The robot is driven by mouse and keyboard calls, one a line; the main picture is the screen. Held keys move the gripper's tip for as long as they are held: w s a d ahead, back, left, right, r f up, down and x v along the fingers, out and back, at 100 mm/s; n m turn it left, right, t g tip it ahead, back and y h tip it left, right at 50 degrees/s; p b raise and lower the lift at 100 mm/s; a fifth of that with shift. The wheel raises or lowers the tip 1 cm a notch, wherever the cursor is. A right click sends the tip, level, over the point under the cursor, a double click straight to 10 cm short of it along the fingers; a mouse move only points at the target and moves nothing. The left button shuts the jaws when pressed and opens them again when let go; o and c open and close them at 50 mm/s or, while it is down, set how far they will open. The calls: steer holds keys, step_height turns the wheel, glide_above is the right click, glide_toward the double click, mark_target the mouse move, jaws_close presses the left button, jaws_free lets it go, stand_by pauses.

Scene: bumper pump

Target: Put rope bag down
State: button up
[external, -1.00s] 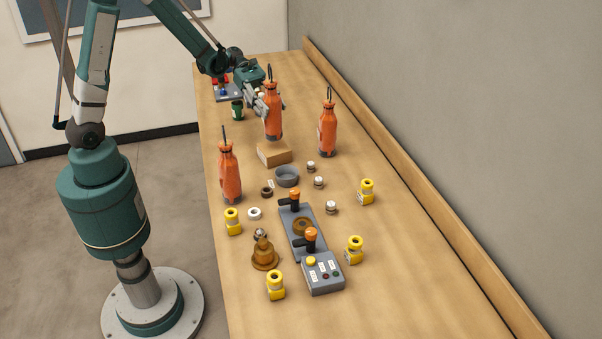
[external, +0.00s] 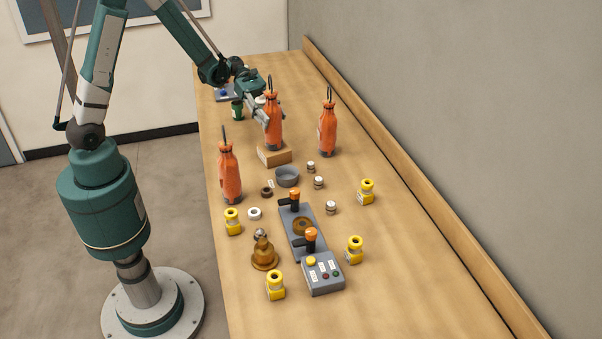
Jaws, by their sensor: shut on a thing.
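Three orange bottle-shaped rope bags with dark loops on top stand out on the bench. The middle rope bag (external: 274,128) is upright in my gripper (external: 266,118), which is shut on its side from the left. Its base is at the top of a small wooden block (external: 270,157); I cannot tell whether it touches. Another rope bag (external: 230,175) stands upright at the left bench edge, and a third rope bag (external: 327,130) stands upright to the right.
Yellow fittings (external: 366,191), a brass bell-shaped part (external: 264,254) and a grey lever panel (external: 322,275) fill the near bench. A green cup (external: 238,110) stands behind. The right side is clear.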

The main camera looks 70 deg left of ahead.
steer(key=shift+f, duration=0.15)
steer(key=o, duration=1.4)
steer(key=shift+c, duration=0.2)
steer(key=shift+a+r, duration=0.1)
steer(key=shift+r, duration=0.1)
steer(key=v, duration=1.1)
steer(key=shift+s+a+r, duration=0.15)
steer(key=shift+s+a, duration=0.05)
steer(key=shift+a, duration=0.1)
